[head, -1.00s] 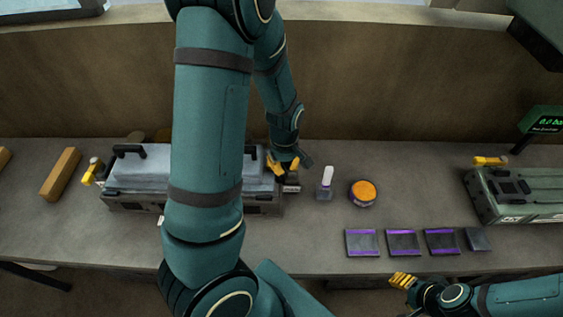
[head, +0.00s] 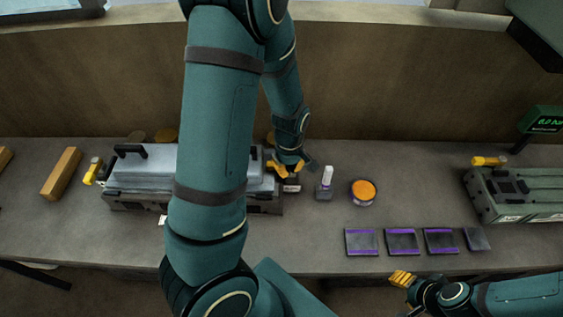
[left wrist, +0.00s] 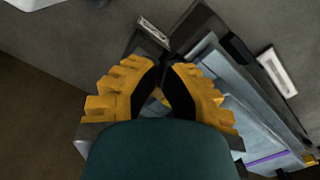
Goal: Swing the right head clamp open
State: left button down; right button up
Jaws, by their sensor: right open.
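The long grey engine block with its pale head (head: 140,172) lies on the bench at the left, partly behind my left arm. A yellow-handled clamp (head: 93,170) stands at its left end. My left gripper (head: 289,170) is at the block's right end and covers the right clamp there. In the left wrist view, its yellow fingers (left wrist: 164,68) point at the block's end with a narrow gap between them. A small yellow piece (left wrist: 158,97), perhaps the clamp's handle, shows between them; I cannot tell if it is gripped. My right gripper (head: 402,280) is open and empty at the bench's front edge.
Right of the block stand a white-topped bottle (head: 325,183) and an orange-topped jar (head: 363,192). Several dark, mostly purple-edged pads (head: 402,242) lie at the front. A green case (head: 515,195) sits far right, a wooden bar (head: 61,174) far left.

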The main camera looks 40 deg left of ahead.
jog(key=shift+r, duration=0.1)
jog(key=shift+r, duration=0.1)
dwell(0.4)
jog(key=shift+w, duration=0.1)
notch_tip(320, 180, up, 8)
jog(key=p, duration=0.7)
jog(key=shift+d+p, duration=0.2)
jog(key=shift+p, duration=0.1)
jog(key=shift+r, duration=0.1)
